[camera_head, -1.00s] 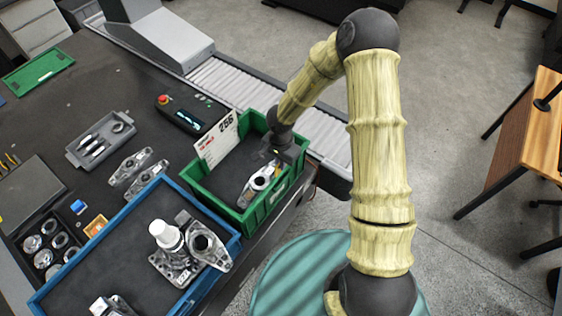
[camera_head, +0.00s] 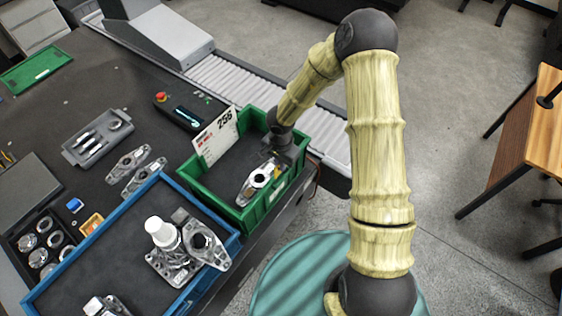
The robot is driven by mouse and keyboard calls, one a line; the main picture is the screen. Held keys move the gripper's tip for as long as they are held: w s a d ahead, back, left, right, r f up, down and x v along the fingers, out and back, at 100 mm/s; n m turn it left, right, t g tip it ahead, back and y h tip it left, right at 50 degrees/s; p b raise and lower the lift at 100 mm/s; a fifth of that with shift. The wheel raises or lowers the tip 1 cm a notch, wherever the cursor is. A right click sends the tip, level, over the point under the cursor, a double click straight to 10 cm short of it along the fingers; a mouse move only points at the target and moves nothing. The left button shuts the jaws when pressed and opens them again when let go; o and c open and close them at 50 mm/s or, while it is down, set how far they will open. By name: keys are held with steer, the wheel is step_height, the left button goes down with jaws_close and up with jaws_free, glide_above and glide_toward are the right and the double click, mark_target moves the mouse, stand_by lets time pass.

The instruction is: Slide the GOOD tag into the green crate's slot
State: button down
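The green crate (camera_head: 231,212) stands at the table's right edge with a metal part (camera_head: 258,181) lying in it. A white card marked 256 (camera_head: 216,137) stands upright at the crate's back left wall. My gripper (camera_head: 272,164) points down at the crate's right end, above or just inside the wall. Its fingertips are small and partly hidden, so I cannot tell whether they are open or what they hold. A small yellow patch (camera_head: 278,172) shows beside the fingers; I cannot tell if it is the GOOD tag. The slot is not clearly visible.
A control box (camera_head: 183,114) and a roller conveyor (camera_head: 229,84) lie behind. A grey tray (camera_head: 98,138) is further left.

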steer(key=shift+f, duration=0.55)
steer(key=shift+f+p, duration=0.15)
steer(key=shift+p, duration=0.5)
stand_by(0.5)
steer(key=shift+f, duration=0.35)
stand_by(0.5)
steer(key=shift+f, duration=1.4)
stand_by(0.8)
steer(key=c, duration=1.3)
jaws_free()
steer(key=shift+r+p, duration=0.1)
steer(key=shift+p, duration=0.25)
steer(key=shift+r+p, duration=3.5)
steer(key=shift+p, duration=0.9)
